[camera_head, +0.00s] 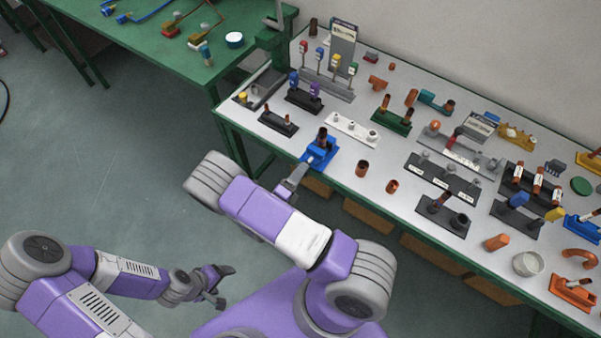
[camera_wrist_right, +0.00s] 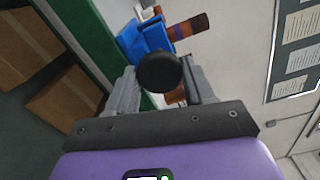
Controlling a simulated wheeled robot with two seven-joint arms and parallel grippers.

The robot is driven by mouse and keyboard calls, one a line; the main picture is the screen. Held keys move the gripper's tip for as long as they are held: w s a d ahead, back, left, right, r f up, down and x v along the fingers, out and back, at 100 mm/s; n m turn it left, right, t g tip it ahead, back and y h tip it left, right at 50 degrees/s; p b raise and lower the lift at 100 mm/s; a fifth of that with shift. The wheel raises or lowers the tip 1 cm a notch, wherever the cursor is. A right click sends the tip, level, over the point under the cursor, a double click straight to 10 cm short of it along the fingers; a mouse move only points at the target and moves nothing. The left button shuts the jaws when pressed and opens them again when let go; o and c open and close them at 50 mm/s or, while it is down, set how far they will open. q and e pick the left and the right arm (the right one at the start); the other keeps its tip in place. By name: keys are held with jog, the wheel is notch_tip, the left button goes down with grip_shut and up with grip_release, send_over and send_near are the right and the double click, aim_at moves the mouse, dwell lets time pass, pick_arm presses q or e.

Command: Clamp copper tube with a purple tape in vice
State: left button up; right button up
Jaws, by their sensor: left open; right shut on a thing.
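A small blue vice (camera_head: 319,153) stands at the front edge of the white-topped table; it also shows in the right wrist view (camera_wrist_right: 143,42). A copper tube (camera_head: 322,134) stands upright at the vice; in the right wrist view the tube (camera_wrist_right: 185,32) shows a dark end and a brown-orange body. My left gripper (camera_head: 219,286) is open and empty, low over the floor, away from the table.
Black holders with coloured pieces (camera_head: 303,97), a white plate (camera_head: 352,128) and a dark plate (camera_head: 278,122) stand behind and beside the vice. Loose copper fittings (camera_head: 362,168) lie to its right. A green table (camera_head: 180,45) stands at the back left.

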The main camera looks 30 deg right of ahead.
dwell(0.5)
jog(key=shift+m, duration=1.6)
jog(key=o, duration=1.1)
jog(key=shift+c, duration=0.2)
jog(key=n+p, duration=0.1)
jog(key=n, duration=0.4)
jog(key=shift+n+p, duration=0.3)
jog(key=shift+n, duration=0.1)
